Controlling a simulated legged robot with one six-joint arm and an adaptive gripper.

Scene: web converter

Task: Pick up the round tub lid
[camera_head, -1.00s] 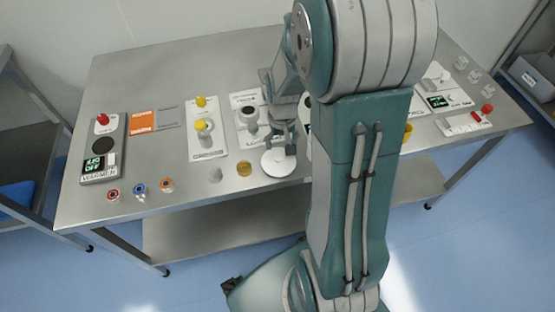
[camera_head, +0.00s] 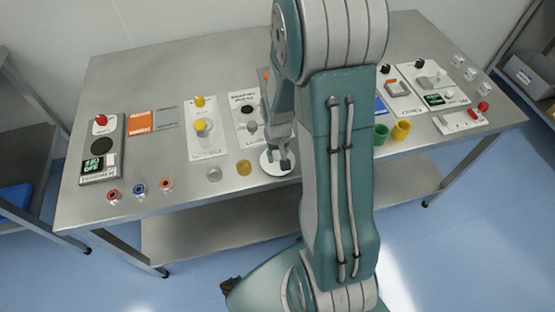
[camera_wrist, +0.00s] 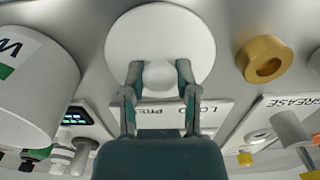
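The round tub lid (camera_head: 270,168) is a white disc with a raised knob. In the head view it is low at the table's front edge, under my gripper (camera_head: 285,163), which partly covers it. In the wrist view the lid (camera_wrist: 160,28) fills the upper middle. My gripper's fingertips (camera_wrist: 160,72) stand on either side of its pale round knob, very close to it. I cannot tell whether they press on the knob or leave a thin gap. The lid appears to lie flat.
A yellow ring (camera_head: 244,167) and a clear cup (camera_head: 214,174) stand left of the lid. A big white tub (camera_wrist: 25,85) is near it in the wrist view. Green (camera_head: 381,134) and yellow (camera_head: 401,130) cups stand to the right. The steel table (camera_head: 95,213) has free room along its front left.

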